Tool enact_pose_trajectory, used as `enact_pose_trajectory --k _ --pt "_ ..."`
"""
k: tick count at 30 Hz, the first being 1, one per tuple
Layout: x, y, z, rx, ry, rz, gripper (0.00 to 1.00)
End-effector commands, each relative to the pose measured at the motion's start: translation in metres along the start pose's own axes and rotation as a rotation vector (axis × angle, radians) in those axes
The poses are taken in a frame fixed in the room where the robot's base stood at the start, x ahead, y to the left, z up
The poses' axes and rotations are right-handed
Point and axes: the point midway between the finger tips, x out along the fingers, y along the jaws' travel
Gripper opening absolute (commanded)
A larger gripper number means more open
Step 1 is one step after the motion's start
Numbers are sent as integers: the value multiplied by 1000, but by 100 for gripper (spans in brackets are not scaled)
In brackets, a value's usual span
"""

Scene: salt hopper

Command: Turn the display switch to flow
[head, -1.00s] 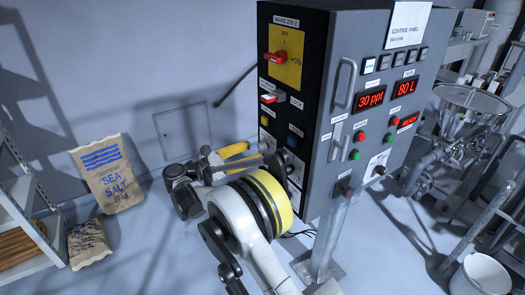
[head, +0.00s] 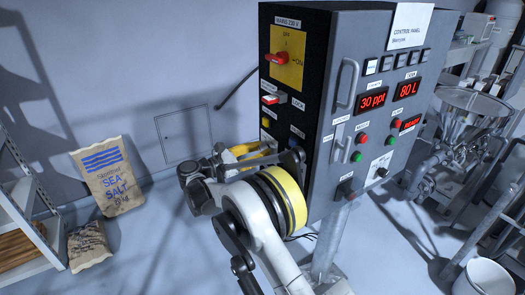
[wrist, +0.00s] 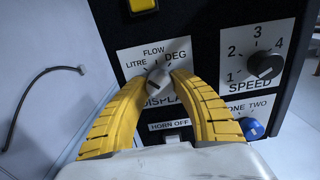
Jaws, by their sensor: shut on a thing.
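The display switch (wrist: 158,76) is a small grey round knob on a white plate in the wrist view. Its plate (wrist: 128,59) reads LITRE at left, FLOW at top and DEG at right, with DISPLAY below. My gripper (wrist: 159,79) is shut on the knob, one yellow finger on its left and one on its right. A dark mark shows on the knob, but I cannot tell surely which label it points to. In the head view my gripper (head: 262,150) reaches the dark left side of the control cabinet (head: 324,118), and my arm hides the switch.
A red mains switch (head: 277,58) sits higher on the cabinet.

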Motion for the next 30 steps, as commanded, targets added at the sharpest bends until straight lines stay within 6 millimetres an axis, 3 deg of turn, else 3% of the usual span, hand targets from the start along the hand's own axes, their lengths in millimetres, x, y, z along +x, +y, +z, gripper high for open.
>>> enact_pose_trajectory --k 8,30 --pt "0 0 -1 98 1 -1 0" --pt "0 1 -1 660 1 -1 0"
